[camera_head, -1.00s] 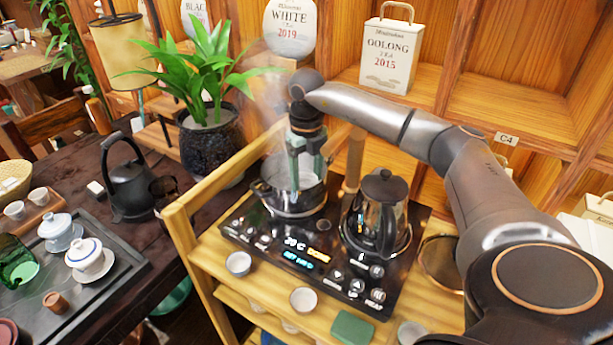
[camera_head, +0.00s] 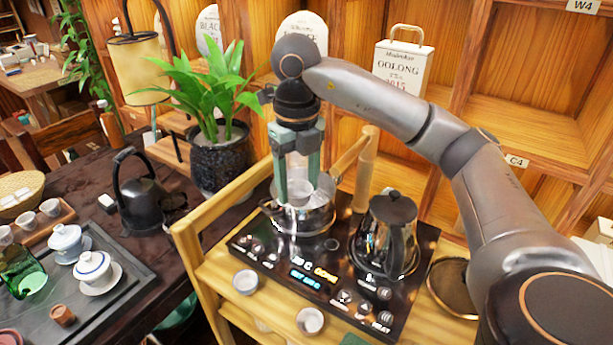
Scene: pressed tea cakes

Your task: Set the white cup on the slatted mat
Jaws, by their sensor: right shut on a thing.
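My right gripper (camera_head: 297,178) is upright over the steel pot (camera_head: 305,218) on the black hob. Its two greenish fingers are shut on a pale thing that looks like the white cup (camera_head: 298,190), low between the fingertips at the pot's mouth. The fingers hide part of the cup, and I cannot tell whether it still touches the pot. I cannot make out a slatted mat. My left gripper is not in view.
A dark glass kettle (camera_head: 387,235) stands right of the pot, whose wooden handle (camera_head: 350,155) points back right. A black kettle (camera_head: 140,200) and tea tray (camera_head: 125,285) are left.

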